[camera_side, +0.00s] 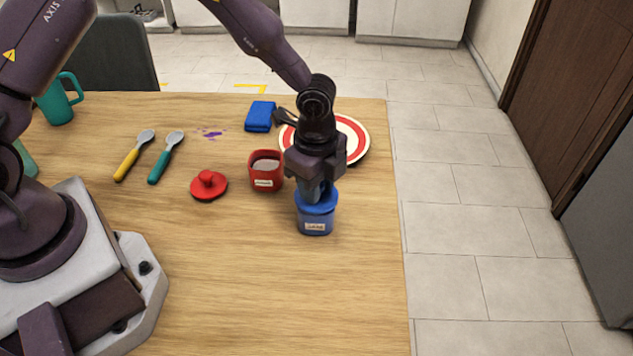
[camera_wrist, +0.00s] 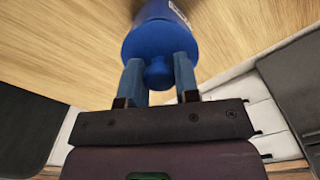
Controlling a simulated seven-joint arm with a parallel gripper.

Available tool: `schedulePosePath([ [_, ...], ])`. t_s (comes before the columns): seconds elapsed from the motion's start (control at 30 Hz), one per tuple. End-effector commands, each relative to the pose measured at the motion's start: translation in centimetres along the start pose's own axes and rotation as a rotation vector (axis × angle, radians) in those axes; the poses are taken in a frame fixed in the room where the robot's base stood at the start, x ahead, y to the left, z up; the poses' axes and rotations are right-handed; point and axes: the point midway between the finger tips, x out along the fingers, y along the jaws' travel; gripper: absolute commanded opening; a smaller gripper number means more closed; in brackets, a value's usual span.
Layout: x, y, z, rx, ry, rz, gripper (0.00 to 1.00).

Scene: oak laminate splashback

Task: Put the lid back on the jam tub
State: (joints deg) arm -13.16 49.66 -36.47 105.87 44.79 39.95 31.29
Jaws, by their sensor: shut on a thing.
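A blue tub (camera_side: 315,223) with a white label stands near the table's right side. Its blue lid (camera_side: 317,200) sits at its top; I cannot tell whether it is fully seated. My gripper (camera_side: 317,186) points down over it, shut on the lid's knob (camera_wrist: 158,74), which shows between the fingers in the wrist view. A red tub (camera_side: 265,178) stands open just left of my gripper, with pale contents. A red lid (camera_side: 208,185) with a round knob lies on the table left of the red tub. The labels are too small to read, so I cannot tell which tub is jam.
A red-and-white plate (camera_side: 354,136) lies behind my gripper, with a dark utensil (camera_side: 285,117) beside it. The front of the table is clear.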

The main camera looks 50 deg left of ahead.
Motion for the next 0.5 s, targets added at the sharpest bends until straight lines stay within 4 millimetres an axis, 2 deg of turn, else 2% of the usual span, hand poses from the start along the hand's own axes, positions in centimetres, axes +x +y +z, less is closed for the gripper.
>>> schedulePosePath([
  [0.3, 0.01, -0.02, -0.03, 0.001, 0.0, -0.001, 0.07],
  [0.33, 0.01, -0.02, -0.03, 0.001, 0.0, -0.001, 0.32],
  [0.43, 0.01, -0.02, -0.02, 0.001, 0.0, -0.001, 0.55],
  [0.47, 0.01, -0.02, -0.02, 0.0, 0.0, -0.001, 0.59],
  [0.5, 0.01, -0.02, -0.02, 0.001, 0.0, -0.001, 0.59],
])
